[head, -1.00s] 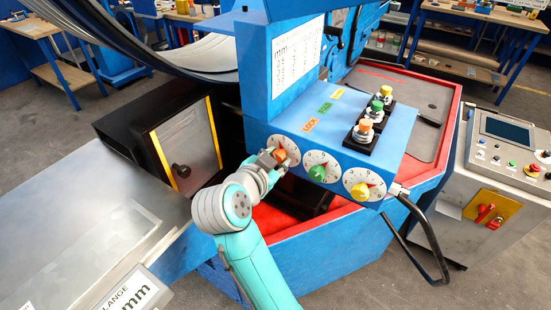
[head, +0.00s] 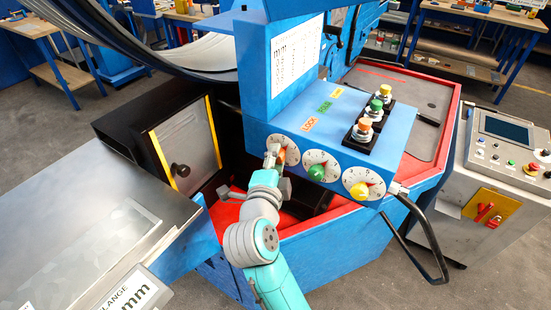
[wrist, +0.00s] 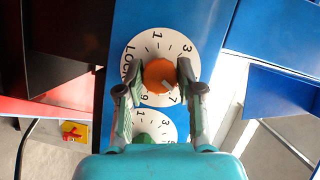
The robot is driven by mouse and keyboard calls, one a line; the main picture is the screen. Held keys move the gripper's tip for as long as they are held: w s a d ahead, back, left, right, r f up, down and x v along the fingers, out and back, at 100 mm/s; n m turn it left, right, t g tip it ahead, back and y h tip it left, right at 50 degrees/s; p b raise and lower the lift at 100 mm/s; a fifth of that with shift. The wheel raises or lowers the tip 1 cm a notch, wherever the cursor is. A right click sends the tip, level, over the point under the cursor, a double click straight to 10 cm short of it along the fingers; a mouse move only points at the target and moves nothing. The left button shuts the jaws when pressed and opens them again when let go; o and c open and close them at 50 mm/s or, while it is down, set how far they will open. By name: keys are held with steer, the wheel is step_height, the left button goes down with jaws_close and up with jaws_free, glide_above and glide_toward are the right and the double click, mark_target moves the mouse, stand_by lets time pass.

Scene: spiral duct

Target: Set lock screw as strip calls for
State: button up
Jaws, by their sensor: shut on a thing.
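The orange lock knob (head: 281,156) sits on the leftmost white dial of the blue control box, below the orange LOCK label (head: 310,124). It also shows in the wrist view (wrist: 158,76), at the centre of a dial (wrist: 181,53) marked LOCK and numbers. Its pale pointer mark lies towards the 7. My gripper (head: 272,158) is at this knob, its fingers on both sides of it in the wrist view (wrist: 155,80). A white printed strip (head: 298,55) headed "mm" is on the blue upright panel; its small rows are too small to read.
A green knob (head: 317,172) and a yellow knob (head: 360,190) sit on dials to the right. Several coloured push buttons (head: 376,107) stand on top of the box. A black bent handle (head: 425,245) hangs at the right. A metal table (head: 85,215) lies left of my arm.

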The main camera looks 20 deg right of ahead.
steer(key=shift+f+m+t+h, duration=0.1)
steer(key=shift+m+t+h, duration=0.35)
steer(key=shift+m, duration=1.2)
steer(key=shift+f+m+t+h, duration=0.1)
steer(key=shift+m+t+h, duration=0.35)
steer(key=shift+m, duration=1.25)
steer(key=shift+f+m+t+h, duration=0.1)
steer(key=shift+m+t+h, duration=0.35)
steer(key=shift+m, duration=1.2)
steer(key=shift+h, duration=0.25)
steer(key=o, duration=1.1)
steer(key=shift+r, duration=0.1)
steer(key=shift+o, duration=0.2)
steer(key=v, duration=1.2)
steer(key=shift+s+r, duration=0.1)
